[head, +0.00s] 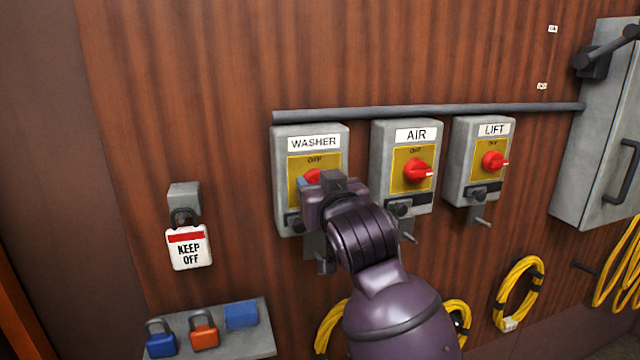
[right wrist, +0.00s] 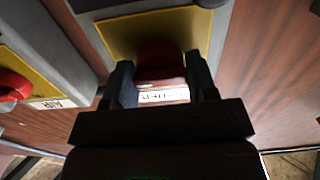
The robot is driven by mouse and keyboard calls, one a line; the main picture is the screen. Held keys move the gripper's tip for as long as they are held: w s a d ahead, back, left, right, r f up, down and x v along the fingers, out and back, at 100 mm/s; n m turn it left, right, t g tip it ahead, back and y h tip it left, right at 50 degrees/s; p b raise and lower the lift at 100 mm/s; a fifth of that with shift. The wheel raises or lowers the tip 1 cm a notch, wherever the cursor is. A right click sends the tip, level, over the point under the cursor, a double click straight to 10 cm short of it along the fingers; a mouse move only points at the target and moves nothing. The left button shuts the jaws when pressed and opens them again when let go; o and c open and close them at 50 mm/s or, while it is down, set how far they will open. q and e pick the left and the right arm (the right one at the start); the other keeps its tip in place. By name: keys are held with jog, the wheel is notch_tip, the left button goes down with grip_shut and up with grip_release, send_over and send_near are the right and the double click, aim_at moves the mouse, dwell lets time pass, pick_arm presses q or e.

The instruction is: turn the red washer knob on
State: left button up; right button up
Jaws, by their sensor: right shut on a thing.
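The grey WASHER box (head: 280,160) hangs at the left of a row of three, with a yellow plate marked OFF at its top. Its red knob (head: 313,176) shows only in part behind my right gripper (head: 320,182). In the right wrist view the red knob (right wrist: 160,66) sits between the two dark fingers, and the gripper is shut on it. The white label (right wrist: 163,95) shows just below the knob there. Which way the knob points is hidden. My left gripper is not in view.
The AIR box (head: 380,150) and the LIFT box (head: 465,155), each with a red knob, hang to the right. A grey pipe (head: 430,110) runs above. A KEEP OFF padlock (head: 189,247) hangs left. A shelf (head: 255,340) below holds padlocks.

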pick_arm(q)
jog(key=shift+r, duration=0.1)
pick_arm(e)
jog(key=shift+m, duration=0.3)
jog(key=o, duration=0.9)
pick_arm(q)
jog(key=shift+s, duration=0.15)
